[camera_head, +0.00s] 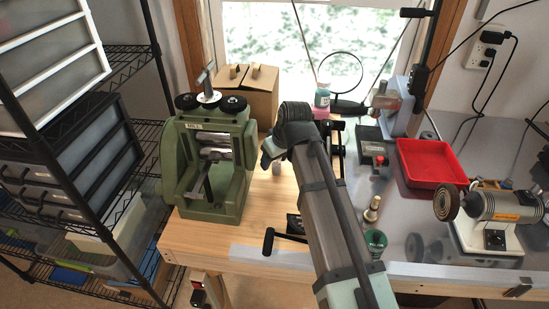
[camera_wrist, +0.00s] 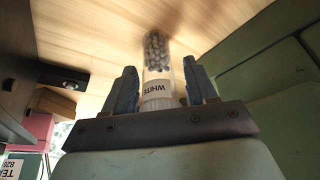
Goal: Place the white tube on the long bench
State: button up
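The white tube (camera_wrist: 157,58) is a clear cylinder full of pale beads with a label reading WHITE. In the wrist view it lies between the two blue fingers of my gripper (camera_wrist: 160,72), which are apart with a gap visible beside the tube. In the head view a small grey cylinder, seemingly the tube (camera_head: 277,168), shows just below my gripper (camera_head: 267,154) over the wooden bench top (camera_head: 225,233). Whether the fingers touch the tube is unclear. A grey-topped bench (camera_head: 405,222) adjoins on the right; I cannot tell which is the long bench.
A green rolling mill (camera_head: 212,168) stands close left of my gripper, with a cardboard box (camera_head: 258,92) behind it. A red tray (camera_head: 430,163) and a polishing motor (camera_head: 500,207) stand on the right. A wire shelf (camera_head: 125,62) is at the far left.

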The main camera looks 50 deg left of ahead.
jog(key=shift+o, duration=0.3)
jog(key=shift+r, duration=0.1)
jog(key=shift+r, duration=0.2)
jog(key=v, duration=1.1)
jog(key=shift+d+r, duration=0.25)
jog(key=shift+r, duration=0.05)
